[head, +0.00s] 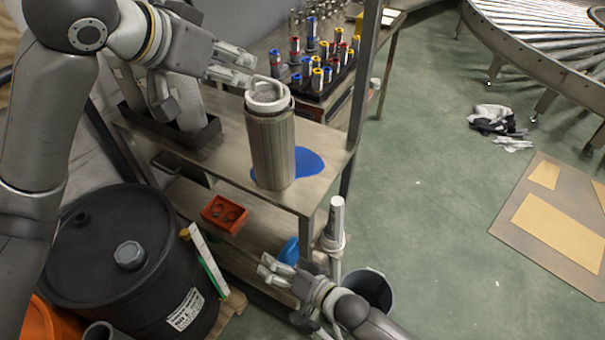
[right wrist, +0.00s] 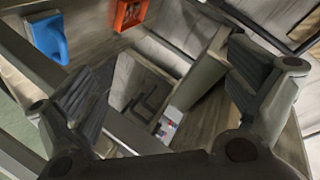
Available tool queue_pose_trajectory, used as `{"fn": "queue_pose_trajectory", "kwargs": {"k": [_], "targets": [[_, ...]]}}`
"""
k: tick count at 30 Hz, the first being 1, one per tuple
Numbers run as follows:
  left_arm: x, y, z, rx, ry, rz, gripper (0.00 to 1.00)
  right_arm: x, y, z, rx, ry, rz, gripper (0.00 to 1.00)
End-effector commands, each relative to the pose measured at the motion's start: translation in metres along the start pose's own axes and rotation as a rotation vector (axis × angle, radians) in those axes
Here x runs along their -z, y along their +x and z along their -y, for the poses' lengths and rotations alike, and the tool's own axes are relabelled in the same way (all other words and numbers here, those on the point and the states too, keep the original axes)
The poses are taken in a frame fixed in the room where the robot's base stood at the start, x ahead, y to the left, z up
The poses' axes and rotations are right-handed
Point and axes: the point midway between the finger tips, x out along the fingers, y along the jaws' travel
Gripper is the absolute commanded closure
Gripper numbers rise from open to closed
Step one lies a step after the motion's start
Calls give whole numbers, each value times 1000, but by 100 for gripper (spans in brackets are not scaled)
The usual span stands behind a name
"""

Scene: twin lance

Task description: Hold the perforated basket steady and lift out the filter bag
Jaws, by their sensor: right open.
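The perforated basket (head: 271,150) is a tall grey metal cylinder standing upright on the bench. Its holes are too fine to make out here. The filter bag (head: 267,96) shows at its top as a pale ring with a loop handle and a grey inside; the rest is hidden in the basket. My left gripper (head: 199,84) is open, with its upper fingers close to the left of the rim; contact cannot be told. My right gripper (head: 284,294) is open and empty, low in front of the bench; its spread fingers also show in the right wrist view (right wrist: 165,90).
A blue patch (head: 308,162) lies on the bench (head: 235,160) beside the basket. A rack of coloured-cap cylinders (head: 325,80) stands behind. An orange bin (head: 224,213) is on the lower shelf. A black drum (head: 105,240) is at left; an upright post (head: 362,80) stands right.

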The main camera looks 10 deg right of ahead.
Motion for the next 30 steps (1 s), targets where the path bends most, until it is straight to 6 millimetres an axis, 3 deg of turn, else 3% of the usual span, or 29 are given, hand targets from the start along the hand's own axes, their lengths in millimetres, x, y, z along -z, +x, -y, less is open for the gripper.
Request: {"fn": "queue_pose_trajectory", "kwargs": {"k": [1, 6, 9, 15, 19, 24, 30], "targets": [[0, 0, 0, 0, 0, 0, 64, 10, -2, 30, 66, 18, -14, 0], [0, 0, 0, 0, 0, 0, 64, 50, -21, 122, 271, 23, -72, 0], [0, 0, 0, 0, 0, 0, 64, 94, -37, 153, 327, -129, -170, 0], [0, 0, 0, 0, 0, 0, 64, 157, -50, 144, 234, -456, -319, 0], [0, 0, 0, 0, 0, 0, 64, 187, -58, 131, 153, -625, -377, 0], [0, 0, 0, 0, 0, 0, 64, 212, -66, 119, 74, -772, -415, 0], [0, 0, 0, 0, 0, 0, 64, 223, -66, 114, 40, -834, -429, 0]]}}
